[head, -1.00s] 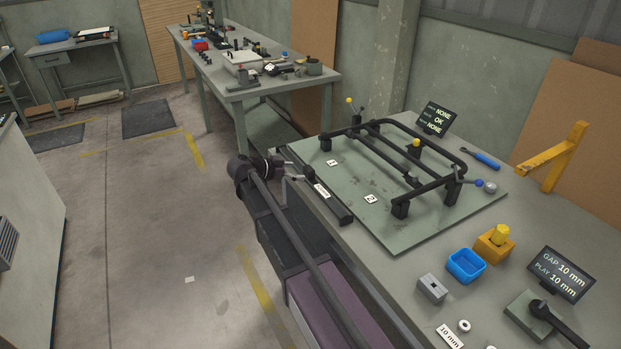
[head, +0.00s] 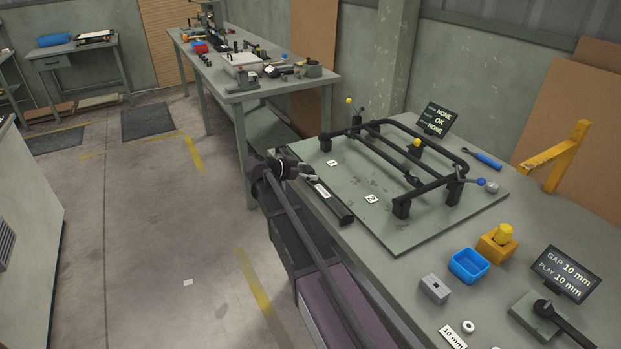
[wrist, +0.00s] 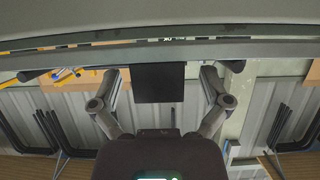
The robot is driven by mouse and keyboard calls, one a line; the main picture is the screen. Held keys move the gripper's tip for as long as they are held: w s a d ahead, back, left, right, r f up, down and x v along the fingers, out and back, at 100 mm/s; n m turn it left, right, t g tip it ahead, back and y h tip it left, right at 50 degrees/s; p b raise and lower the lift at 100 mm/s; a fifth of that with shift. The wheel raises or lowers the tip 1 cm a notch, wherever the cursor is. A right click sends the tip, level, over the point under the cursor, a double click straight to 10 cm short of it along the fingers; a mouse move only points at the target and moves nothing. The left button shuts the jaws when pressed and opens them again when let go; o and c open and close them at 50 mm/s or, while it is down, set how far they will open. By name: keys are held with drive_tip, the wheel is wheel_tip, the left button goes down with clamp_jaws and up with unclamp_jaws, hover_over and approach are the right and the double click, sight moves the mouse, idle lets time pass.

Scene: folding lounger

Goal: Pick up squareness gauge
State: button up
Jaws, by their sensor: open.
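A long dark bar with a small white label (head: 338,208) lies along the left edge of the bench, beside the green plate. It appears to be the squareness gauge, but the label is too small to read. My gripper (head: 314,175) is at the upper part of this bar, with its fingers pointing right over it. Whether it touches the bar is unclear. In the wrist view my gripper (wrist: 160,76) is open, fingers spread on both sides of a dark block (wrist: 158,88). A long grey edge (wrist: 60,58) crosses above the block.
A black tube frame (head: 437,188) stands on the green plate (head: 400,240), right of my gripper. A blue bin (head: 468,266), a yellow block (head: 497,243) and a grey block (head: 434,289) sit nearer. A yellow bracket (head: 556,160) stands at the right.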

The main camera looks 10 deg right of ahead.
sight(309, 168)
clamp_jaws()
idle(0.4)
drive_tip(key=shift+r, duration=0.15)
wheel_tip(309, 168, up, 4)
drive_tip(key=p, duration=0.4)
drive_tip(key=s+p, duration=0.1)
drive_tip(key=s, duration=1.5)
drive_tip(key=shift+d+r, duration=0.2)
drive_tip(key=shift+r, duration=0.15)
